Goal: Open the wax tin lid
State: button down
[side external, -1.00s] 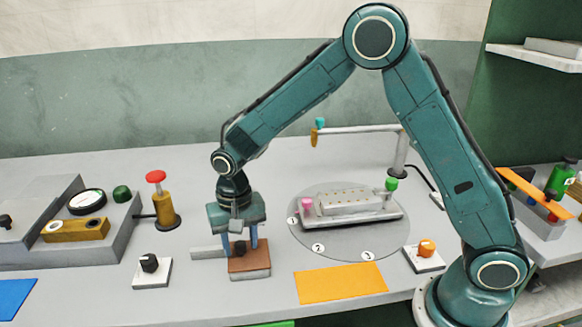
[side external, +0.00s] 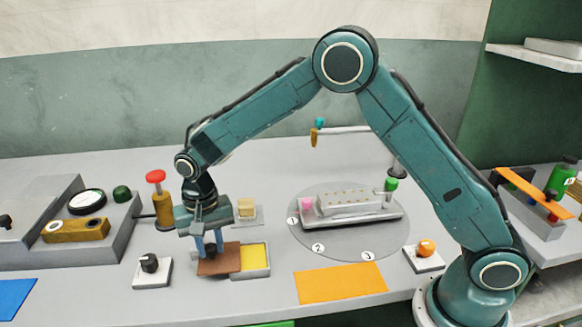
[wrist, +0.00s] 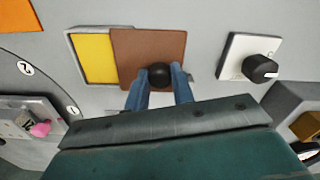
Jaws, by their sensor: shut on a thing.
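The wax tin (side external: 257,274) is a low grey box on the bench, with yellow wax (side external: 254,257) showing in its right part. Its brown lid (side external: 218,265) is slid to the left, partly off the tin, and still covers or overlaps its left side. In the wrist view the lid (wrist: 150,45) lies beside the strip of wax (wrist: 93,57). My gripper (side external: 209,248) is shut on the lid's black round knob (wrist: 159,73), with a blue finger on each side. The knob is mostly hidden by the fingers in the side view.
A black knob on a white base (side external: 149,267) stands just left of the lid. A red-topped brass post (side external: 164,209) is behind my gripper. A pale yellow block (side external: 246,208) sits behind the tin. A grey turntable (side external: 315,245) and an orange mat (side external: 340,282) lie to the right.

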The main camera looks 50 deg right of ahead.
jog(key=shift+w+a, duration=0.85)
jog(key=shift+w, duration=0.05)
jog(key=c, duration=1.2)
grip_release()
jog(key=shift+r, duration=0.1)
notch_tip(320, 180, up, 14)
jog(key=shift+f, duration=0.15)
jog(key=shift+s, duration=0.1)
